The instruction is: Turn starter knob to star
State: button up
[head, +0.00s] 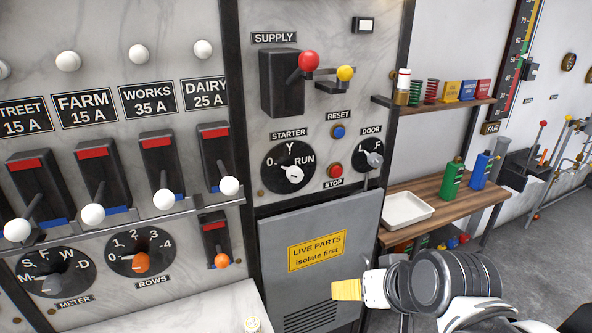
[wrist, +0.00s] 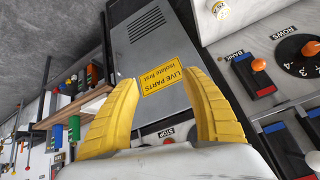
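The starter knob (head: 292,173) is a pale knob on a round black dial marked 0, Y and RUN, under the STARTER label in the head view. Its body sits at the dial's lower right; I cannot tell for sure which mark it points at. My gripper (head: 346,290) is low in front of the grey cabinet door, below and right of the dial, apart from it. In the wrist view my gripper (wrist: 160,80) has its two yellow fingers spread with nothing held between them. The starter dial is not clearly visible there.
The red stop button (head: 334,170), blue reset button (head: 338,132) and door dial (head: 368,156) sit right of the starter. The supply switch (head: 283,84) juts out above. A yellow warning sign (head: 317,250) is on the door below. A wooden shelf (head: 440,232) stands right.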

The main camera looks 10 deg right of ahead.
jog(key=w+a+r+m+t+y+p, duration=0.15)
jog(key=w+a+r+y+p, duration=0.3)
jog(key=w+r, duration=0.5)
jog(key=t+y+p, duration=0.2)
jog(key=t+p, duration=0.1)
jog(key=p, duration=0.1)
send_near(299, 175)
jog(key=shift+m, duration=0.45)
jog(key=b+x, duration=0.2)
jog(key=x, duration=0.9)
jog(key=shift+w+a, duration=0.15)
jog(key=c, duration=1.2)
